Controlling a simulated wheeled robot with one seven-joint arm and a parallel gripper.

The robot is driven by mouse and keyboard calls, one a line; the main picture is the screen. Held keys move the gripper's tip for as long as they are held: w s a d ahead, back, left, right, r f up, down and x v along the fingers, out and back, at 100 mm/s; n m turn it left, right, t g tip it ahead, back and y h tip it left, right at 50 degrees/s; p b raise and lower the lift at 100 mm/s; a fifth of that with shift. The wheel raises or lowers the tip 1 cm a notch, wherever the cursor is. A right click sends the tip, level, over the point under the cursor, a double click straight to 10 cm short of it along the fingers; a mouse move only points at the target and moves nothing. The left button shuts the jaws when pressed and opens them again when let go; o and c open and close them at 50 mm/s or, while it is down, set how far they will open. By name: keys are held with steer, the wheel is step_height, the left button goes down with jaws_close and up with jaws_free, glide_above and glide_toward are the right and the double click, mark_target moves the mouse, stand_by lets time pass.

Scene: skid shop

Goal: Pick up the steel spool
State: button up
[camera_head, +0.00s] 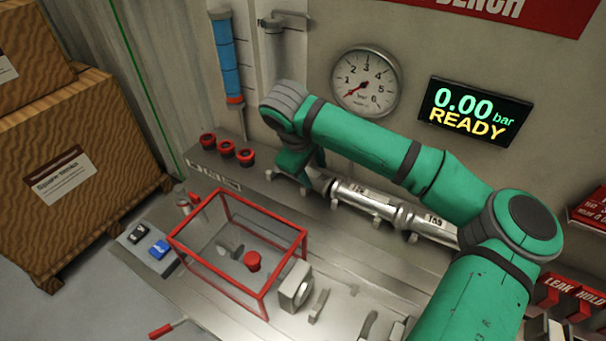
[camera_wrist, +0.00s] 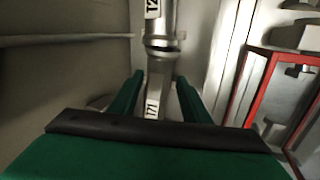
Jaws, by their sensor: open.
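Steel spools lie end to end in a row along the back of the bench. One pale-labelled steel spool (camera_head: 360,193) lies just right of my gripper, and another (camera_head: 425,222) lies further right, partly behind my arm. My gripper (camera_head: 308,180) is low over the left end of the row, its fingertips partly hidden by the wrist. In the wrist view, my open gripper (camera_wrist: 158,92) has one finger on each side of a labelled steel length (camera_wrist: 152,105). A flanged steel length (camera_wrist: 160,28) continues beyond the fingers. I cannot tell whether the fingers touch the steel.
A red-framed clear box (camera_head: 219,189) stands on the bench in front, left of my gripper. Red knobs (camera_head: 227,148) sit at the back left. A gauge (camera_head: 365,82) and a display reading 0.00 bar READY (camera_head: 467,112) are on the wall. Wooden crates (camera_head: 85,170) stand left.

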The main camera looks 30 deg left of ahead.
mark_target(315, 176)
steer(key=shift+x, duration=2.55)
steer(key=shift+w+a, duration=0.1)
steer(key=shift+a, duration=0.05)
jaws_close()
